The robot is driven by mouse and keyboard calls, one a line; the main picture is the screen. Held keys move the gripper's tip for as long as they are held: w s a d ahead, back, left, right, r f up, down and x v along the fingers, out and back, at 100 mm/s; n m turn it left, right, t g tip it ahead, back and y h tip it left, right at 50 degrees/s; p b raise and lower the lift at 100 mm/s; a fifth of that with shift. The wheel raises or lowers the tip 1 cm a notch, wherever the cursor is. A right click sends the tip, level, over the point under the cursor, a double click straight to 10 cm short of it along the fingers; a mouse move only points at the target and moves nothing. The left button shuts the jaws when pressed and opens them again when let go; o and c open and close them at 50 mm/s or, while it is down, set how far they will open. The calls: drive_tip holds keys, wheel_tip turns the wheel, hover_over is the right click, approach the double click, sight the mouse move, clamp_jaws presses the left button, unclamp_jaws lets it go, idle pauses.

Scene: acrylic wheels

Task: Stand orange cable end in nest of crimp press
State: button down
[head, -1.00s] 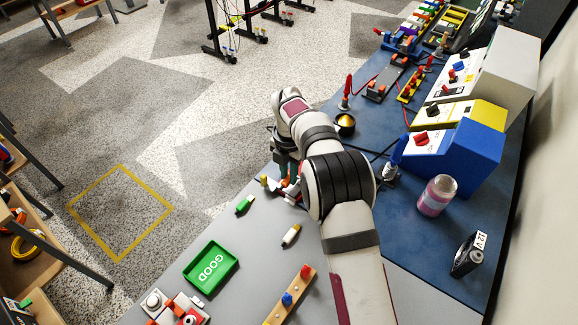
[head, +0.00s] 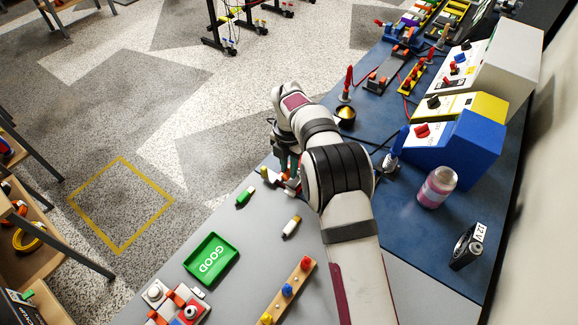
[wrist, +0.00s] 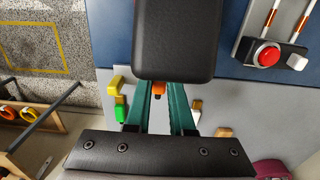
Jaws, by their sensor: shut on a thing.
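My gripper (wrist: 157,98) has green fingers closed on the orange cable end (wrist: 158,88), which shows as a small orange piece between the fingertips. The black wrist housing hides its far part. In the head view my gripper (head: 286,165) hangs over the grey worktop near its left edge, partly hidden by my arm. A red-knobbed device (wrist: 268,55) with two white posts banded in orange stands at the upper right of the wrist view, apart from the gripper. I cannot tell for certain whether it is the crimp press. No nest is clearly visible.
Loose green (head: 245,197) and white (head: 291,227) pieces lie below the gripper. A green GOOD tray (head: 229,262), a wooden peg strip (head: 268,310) and a red-buttoned unit (head: 191,311) are nearer. A pink bottle (head: 437,187) and blue box (head: 478,148) stand right.

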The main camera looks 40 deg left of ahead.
drive_tip(key=shift+f, duration=0.95)
idle(1.9)
drive_tip(key=c, duration=0.7)
unclamp_jaws()
drive_tip(key=shift+r, duration=0.15)
wheel_tip(320, 180, up, 16)
drive_tip(key=shift+f, duration=0.2)
drive_tip(key=shift+d, duration=0.1)
